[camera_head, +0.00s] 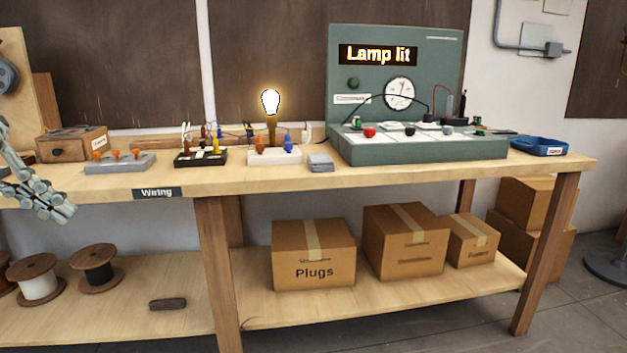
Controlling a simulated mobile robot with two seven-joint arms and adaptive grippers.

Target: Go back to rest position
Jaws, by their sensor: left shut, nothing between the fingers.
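My left gripper (52,207) hangs at the left edge, in front of the workbench's front edge. Its fingers are shut and hold nothing. My right gripper is out of view. On the bench, a glowing bulb (270,103) stands upright in a holder on a white base (274,156). Orange and blue plugs sit on that base. A green test panel (395,60) behind it reads "Lamp lit". A black terminal block (200,157) with several plugs is left of the lamp base.
The wooden bench (400,181) spans the view. A grey block with orange knobs (120,162), a wooden box (71,144) and a blue tray (538,146) stand on it. The lower shelf holds a "Plugs" box (313,253) and wire spools (98,267). Floor shows at the right.

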